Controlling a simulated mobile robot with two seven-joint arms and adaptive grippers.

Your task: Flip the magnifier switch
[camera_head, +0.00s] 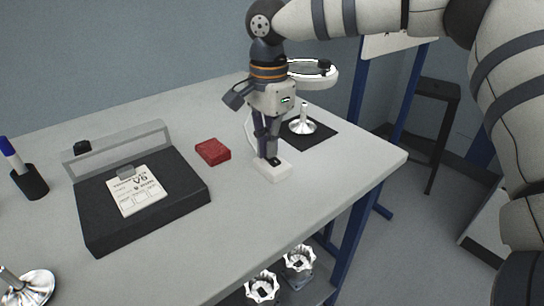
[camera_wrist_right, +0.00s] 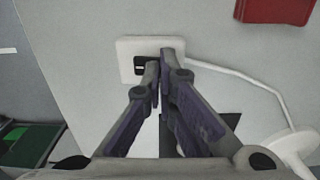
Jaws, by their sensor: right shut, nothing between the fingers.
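The switch is a small white box (camera_head: 273,171) with a black rocker, lying near the right table edge. In the right wrist view the white box (camera_wrist_right: 180,46) shows with its dark rocker (camera_wrist_right: 139,66) just left of the fingertips. My right gripper (camera_head: 268,160) points down over the box, shut and empty, its tips at or very near the rocker. I cannot tell whether they touch. The magnifier (camera_head: 318,72) has a white ring head, partly hidden behind my right arm, and a round shiny base (camera_head: 302,126). A white cable (camera_wrist_right: 238,72) runs from the box towards it. My left gripper is out of view.
A red box (camera_head: 212,152) lies left of the switch. A black case (camera_head: 100,222) with a paper card (camera_head: 138,190) and a pen cup (camera_head: 30,182) stand farther left. Machined parts (camera_head: 298,262) sit on a lower shelf. The tabletop in front of the switch is clear.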

